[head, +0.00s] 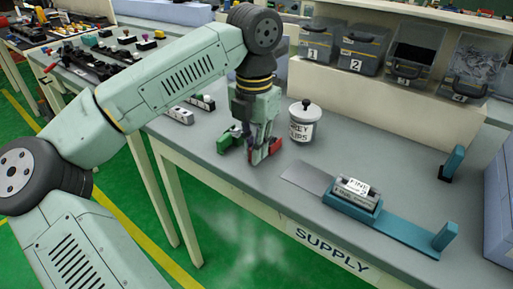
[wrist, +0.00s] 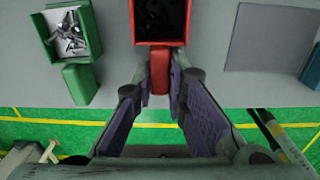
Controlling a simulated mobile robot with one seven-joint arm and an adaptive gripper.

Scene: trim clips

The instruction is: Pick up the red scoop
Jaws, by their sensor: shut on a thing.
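The red scoop (wrist: 160,28) is a small open box with a short handle, and dark pieces lie in it. In the wrist view my gripper (wrist: 160,85) has its two fingers closed on both sides of the red handle. In the head view my gripper (head: 256,150) points down at the supply table, and part of the red scoop (head: 274,146) shows beside the fingertips. The scoop is at or just above the grey tabletop; I cannot tell whether it touches.
A green scoop (wrist: 70,36) with silvery pieces lies close to the left. A lidded white jar (head: 303,123) stands right behind my gripper. A teal fixture with a labelled block (head: 352,194) is at the right. Numbered bins (head: 318,45) stand on the back shelf.

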